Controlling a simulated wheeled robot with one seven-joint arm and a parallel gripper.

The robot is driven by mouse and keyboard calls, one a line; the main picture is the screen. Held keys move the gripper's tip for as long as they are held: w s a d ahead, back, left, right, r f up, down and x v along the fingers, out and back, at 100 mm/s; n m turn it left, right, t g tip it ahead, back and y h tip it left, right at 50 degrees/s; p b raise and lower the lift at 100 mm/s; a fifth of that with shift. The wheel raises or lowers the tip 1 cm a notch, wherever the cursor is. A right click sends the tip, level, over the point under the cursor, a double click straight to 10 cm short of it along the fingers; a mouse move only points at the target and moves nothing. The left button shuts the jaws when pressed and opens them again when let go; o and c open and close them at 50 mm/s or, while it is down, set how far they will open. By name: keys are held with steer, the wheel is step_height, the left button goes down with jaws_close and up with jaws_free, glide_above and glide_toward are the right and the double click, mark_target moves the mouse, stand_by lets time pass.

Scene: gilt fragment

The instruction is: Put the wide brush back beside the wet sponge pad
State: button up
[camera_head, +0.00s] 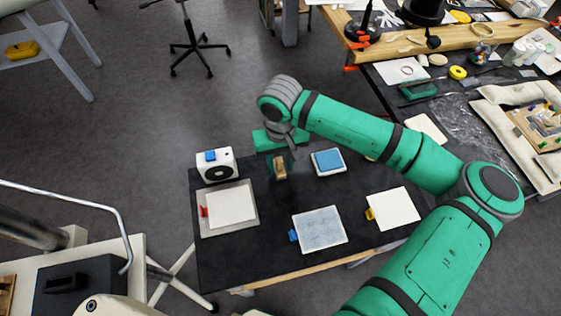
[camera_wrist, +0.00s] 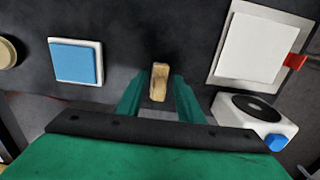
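The wet sponge pad is likely the blue square pad (camera_head: 328,160) on a pale tray, at the table's upper right. It also shows left of centre in the wrist view (camera_wrist: 75,64). A small tan wooden piece, probably the wide brush (camera_head: 281,171), is to the pad's left, below my gripper (camera_head: 280,164). In the wrist view this piece (camera_wrist: 158,84) lies between the two green fingers of my gripper (camera_wrist: 160,82). Thin dark strips separate it from the fingers, and contact is unclear. The piece's lower end is hard to see.
On the dark table (camera_head: 270,235) stand a white device with a blue button (camera_head: 216,165), a white sheet on a grey board (camera_head: 230,208), a speckled blue panel (camera_head: 320,229) and a white panel (camera_head: 394,208). Bare table lies between them. A cluttered workbench (camera_head: 430,80) stands at upper right.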

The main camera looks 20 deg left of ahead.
mark_target(281, 163)
step_height(281, 163, up, 12)
steer(key=shift+r, duration=0.2)
stand_by(0.6)
stand_by(0.5)
